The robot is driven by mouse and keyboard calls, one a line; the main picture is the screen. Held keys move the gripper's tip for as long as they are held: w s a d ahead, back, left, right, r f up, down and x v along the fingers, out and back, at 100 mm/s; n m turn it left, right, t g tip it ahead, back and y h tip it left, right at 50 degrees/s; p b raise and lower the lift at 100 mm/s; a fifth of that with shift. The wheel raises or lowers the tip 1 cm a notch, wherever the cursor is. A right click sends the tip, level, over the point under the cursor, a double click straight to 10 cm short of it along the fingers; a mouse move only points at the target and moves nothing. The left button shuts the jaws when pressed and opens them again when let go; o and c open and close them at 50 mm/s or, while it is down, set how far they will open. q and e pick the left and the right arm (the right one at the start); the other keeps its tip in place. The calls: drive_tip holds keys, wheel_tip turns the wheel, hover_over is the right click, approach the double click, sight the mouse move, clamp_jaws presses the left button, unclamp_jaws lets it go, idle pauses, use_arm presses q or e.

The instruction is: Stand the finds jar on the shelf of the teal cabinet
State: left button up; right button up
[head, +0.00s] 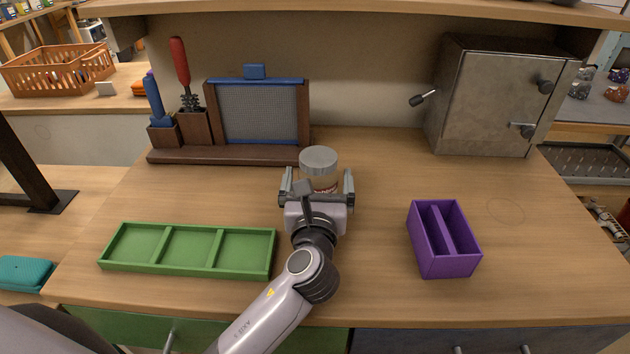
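A clear jar with a grey lid (319,161), which looks like the finds jar, stands upright on the wooden worktop near the middle. My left gripper (318,184) reaches it from the front. Its fingers are open, one on each side of the jar, with a visible gap on both sides. The gripper body hides the jar's lower part. My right gripper is not in view. No teal cabinet shows; the only cabinet standing on the worktop is a grey metal one (482,98) at the back right, with its door shut.
A green three-part tray (187,272) lies front left, a purple divided box (462,262) front right. A wooden rack with a mesh screen (258,112) and tools stands back left. A teal object (25,273) lies far left.

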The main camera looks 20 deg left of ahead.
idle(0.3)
use_arm(q)
drive_tip(key=shift+r, duration=0.15)
drive_tip(key=c, duration=1.3)
